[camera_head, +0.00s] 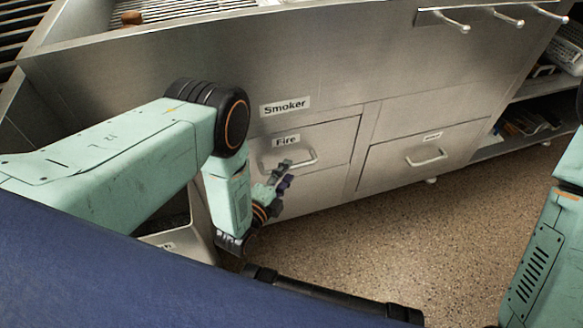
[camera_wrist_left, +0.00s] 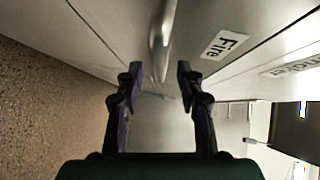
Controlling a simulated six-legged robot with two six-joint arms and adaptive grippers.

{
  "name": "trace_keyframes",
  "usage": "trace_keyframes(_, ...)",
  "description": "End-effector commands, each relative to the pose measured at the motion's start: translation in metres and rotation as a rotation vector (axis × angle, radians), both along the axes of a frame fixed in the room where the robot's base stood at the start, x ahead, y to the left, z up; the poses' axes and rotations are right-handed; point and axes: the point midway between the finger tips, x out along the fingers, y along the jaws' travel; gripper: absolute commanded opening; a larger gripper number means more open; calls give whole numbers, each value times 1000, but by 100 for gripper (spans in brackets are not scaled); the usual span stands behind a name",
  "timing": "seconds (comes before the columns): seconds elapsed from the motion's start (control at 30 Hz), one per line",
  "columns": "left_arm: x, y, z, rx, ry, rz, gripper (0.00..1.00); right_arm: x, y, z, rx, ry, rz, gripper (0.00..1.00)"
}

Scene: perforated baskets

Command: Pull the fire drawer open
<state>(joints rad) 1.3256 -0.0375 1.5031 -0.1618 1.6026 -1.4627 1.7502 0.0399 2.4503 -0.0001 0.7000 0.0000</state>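The fire drawer (camera_head: 331,139) is a steel drawer front with a white "Fire" label (camera_head: 286,140) and a horizontal bar handle (camera_head: 301,161). It looks shut, flush with the cabinet. My left gripper (camera_head: 285,173) is at the left part of the handle. In the left wrist view the gripper (camera_wrist_left: 159,76) is open, with the handle (camera_wrist_left: 162,40) running between and just beyond its two fingertips. The Fire label (camera_wrist_left: 226,43) shows to the right there. Whether a finger touches the handle cannot be told. My right gripper is out of view; only part of my right arm shows at the right edge.
A "Smoker" label (camera_head: 285,106) is above the drawer. Another drawer (camera_head: 425,152) with a handle is to the right. Open shelves (camera_head: 535,115) with items are at the far right. Bare speckled floor (camera_head: 400,230) lies before the cabinet.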

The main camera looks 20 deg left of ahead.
Motion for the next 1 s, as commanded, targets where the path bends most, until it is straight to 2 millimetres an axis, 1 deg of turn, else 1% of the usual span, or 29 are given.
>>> trace_keyframes(0.03, 8, -3, -3, -1, -3, -2, 37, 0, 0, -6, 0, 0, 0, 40)
trace_keyframes(0.1, 17, -5, -4, -1, -2, -2, 37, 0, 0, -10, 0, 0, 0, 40)
trace_keyframes(0.23, 31, -7, -5, -1, -2, -1, 37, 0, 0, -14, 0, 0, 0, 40)
trace_keyframes(0.4, 37, -8, -5, -1, 1, 0, 37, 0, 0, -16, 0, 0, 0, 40)
trace_keyframes(0.6, 39, -8, -5, -1, 1, 0, 37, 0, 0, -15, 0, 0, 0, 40)
trace_keyframes(1.0, 39, -7, -5, -1, 1, 0, 4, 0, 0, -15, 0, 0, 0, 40)
